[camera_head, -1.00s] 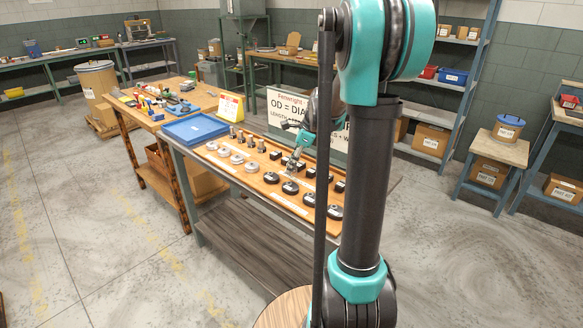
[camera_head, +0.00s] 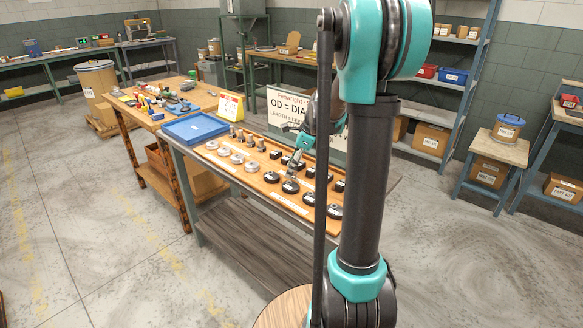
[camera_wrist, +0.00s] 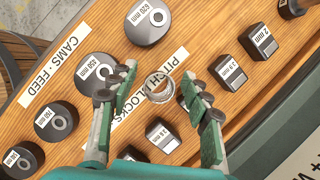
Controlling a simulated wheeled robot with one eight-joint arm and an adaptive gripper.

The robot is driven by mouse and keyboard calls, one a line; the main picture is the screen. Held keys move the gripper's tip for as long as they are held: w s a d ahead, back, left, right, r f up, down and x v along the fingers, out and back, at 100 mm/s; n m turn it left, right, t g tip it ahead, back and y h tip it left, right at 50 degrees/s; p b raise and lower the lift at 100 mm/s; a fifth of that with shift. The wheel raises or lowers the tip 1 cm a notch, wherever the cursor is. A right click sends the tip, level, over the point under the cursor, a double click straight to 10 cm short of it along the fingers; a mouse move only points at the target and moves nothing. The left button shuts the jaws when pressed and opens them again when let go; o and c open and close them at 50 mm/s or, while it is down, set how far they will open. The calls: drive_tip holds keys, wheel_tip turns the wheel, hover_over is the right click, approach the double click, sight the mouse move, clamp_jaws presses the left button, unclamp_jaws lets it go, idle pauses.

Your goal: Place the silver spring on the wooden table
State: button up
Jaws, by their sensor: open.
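A small silver ring-shaped coil (camera_wrist: 160,89), which looks like the silver spring, is over the "PITCH BLOCKS" label in the wrist view, between my fingertips. My gripper (camera_wrist: 158,80) is open, with a finger on each side of the coil and gaps visible. I cannot tell whether the coil touches the board. In the head view my gripper (camera_head: 290,172) is low over the parts board (camera_head: 258,186); the spring is too small to make out there. A wooden-topped table (camera_head: 192,103) with tools stands behind to the left. A round wooden top (camera_head: 283,308) shows at the bottom edge.
Labelled black discs (camera_wrist: 149,24) and dark blocks (camera_wrist: 231,73) surround my gripper on the board. A blue tray (camera_head: 195,128) sits at the board's left end. A sign (camera_head: 284,105) stands behind. The floor at left is clear.

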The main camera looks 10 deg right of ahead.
drive_tip(key=v, duration=1.1)
drive_tip(key=shift+o, duration=0.5)
drive_tip(key=shift+r, duration=0.55)
drive_tip(key=a+r+m+g+h, duration=0.1)
drive_tip(key=a+r+m+h, duration=0.2)
drive_tip(key=m, duration=1.1)
drive_tip(key=a+r+m+h, duration=0.3)
drive_tip(key=m, duration=1)
drive_tip(key=f, duration=0.4)
drive_tip(key=d+f, duration=0.1)
drive_tip(key=f, duration=0.3)
drive_tip(key=w+f, duration=0.1)
drive_tip(key=f, duration=0.3)
drive_tip(key=shift+d, duration=0.15)
drive_tip(key=shift+w+d+f, duration=0.1)
drive_tip(key=shift+d+f, duration=0.1)
drive_tip(key=shift+f, duration=1.05)
drive_tip(key=shift+w+d+f, duration=0.1)
drive_tip(key=shift+d+f, duration=0.1)
drive_tip(key=shift+f, duration=1.05)
